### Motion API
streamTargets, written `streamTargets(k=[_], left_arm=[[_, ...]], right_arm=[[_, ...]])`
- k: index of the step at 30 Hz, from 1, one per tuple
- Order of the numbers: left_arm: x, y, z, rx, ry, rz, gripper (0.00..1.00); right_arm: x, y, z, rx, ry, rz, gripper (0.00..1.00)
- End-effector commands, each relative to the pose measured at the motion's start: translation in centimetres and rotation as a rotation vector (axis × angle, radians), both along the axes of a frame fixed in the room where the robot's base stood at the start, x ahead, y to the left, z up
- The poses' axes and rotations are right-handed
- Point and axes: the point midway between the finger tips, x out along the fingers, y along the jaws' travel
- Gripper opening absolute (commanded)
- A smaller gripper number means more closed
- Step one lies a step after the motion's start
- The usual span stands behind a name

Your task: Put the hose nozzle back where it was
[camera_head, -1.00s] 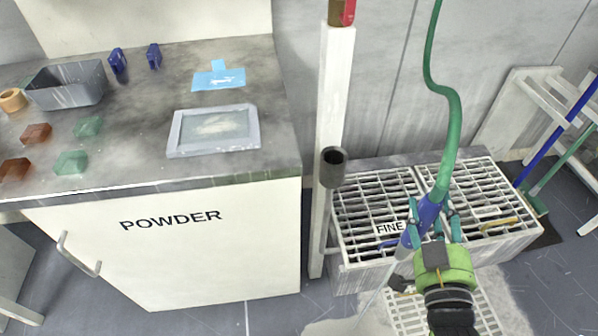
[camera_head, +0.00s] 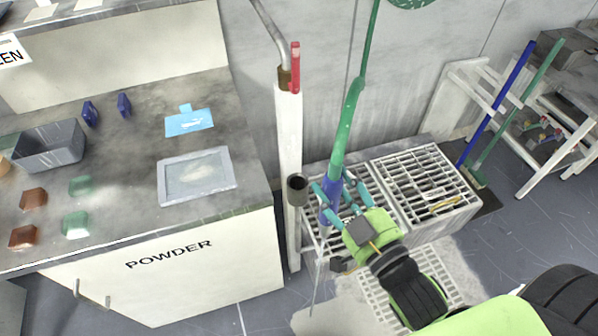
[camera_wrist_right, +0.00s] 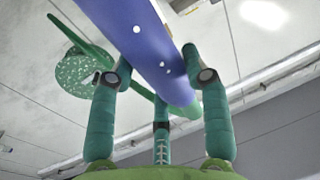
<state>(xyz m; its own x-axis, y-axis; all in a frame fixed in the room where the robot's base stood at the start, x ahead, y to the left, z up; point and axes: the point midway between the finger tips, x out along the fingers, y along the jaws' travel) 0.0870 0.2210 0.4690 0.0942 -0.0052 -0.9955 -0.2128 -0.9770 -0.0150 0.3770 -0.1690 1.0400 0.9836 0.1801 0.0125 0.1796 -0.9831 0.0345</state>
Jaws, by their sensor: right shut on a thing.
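The hose nozzle (camera_head: 329,212) is blue, on the end of a green hose (camera_head: 345,120) that hangs from above. My right gripper (camera_head: 340,193) is shut on it, and the nozzle hangs nearly upright, tip down, over the left grate. In the right wrist view the nozzle (camera_wrist_right: 145,45) runs slantwise between my two teal fingers (camera_wrist_right: 158,62). A dark open cup (camera_head: 297,190) is fixed to the white post (camera_head: 289,130), just left of the nozzle and apart from it. A thin pale line runs down below the nozzle; I cannot tell what it is. My left gripper is out of view.
The POWDER cabinet (camera_head: 200,270) stands left of the post, with a tray and colored blocks on top. A red-handled valve (camera_head: 295,70) tops the post. Two grated basins (camera_head: 425,180) lie behind my right gripper. Brooms (camera_head: 500,105) lean at the right.

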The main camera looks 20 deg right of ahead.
Motion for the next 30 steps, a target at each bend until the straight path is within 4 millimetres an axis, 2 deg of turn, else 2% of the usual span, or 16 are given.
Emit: streamTargets(k=[1,7,9,12,18,25,27,30], left_arm=[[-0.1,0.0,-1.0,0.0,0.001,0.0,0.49],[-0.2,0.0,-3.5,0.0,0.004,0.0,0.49],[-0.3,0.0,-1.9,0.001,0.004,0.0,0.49],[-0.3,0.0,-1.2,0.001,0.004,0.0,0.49],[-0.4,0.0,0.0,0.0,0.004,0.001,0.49],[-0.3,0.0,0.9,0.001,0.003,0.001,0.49],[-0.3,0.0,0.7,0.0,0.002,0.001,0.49],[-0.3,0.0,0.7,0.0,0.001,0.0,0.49]], right_arm=[[1.0,0.1,-0.2,-0.003,-0.013,0.002,0.0],[4.6,0.2,-0.3,-0.002,-0.015,0.002,0.0],[6.4,0.2,0.5,-0.001,-0.009,0.0,0.0],[9.0,0.3,0.6,-0.003,-0.008,0.0,0.0],[13.9,0.5,0.4,-0.001,-0.004,-0.001,0.0],[18.5,0.6,0.4,0.0,-0.005,-0.001,0.0],[18.4,0.6,-1.6,0.001,0.005,-0.002,0.0],[18.3,0.6,-3.6,0.001,0.004,-0.002,0.0]])
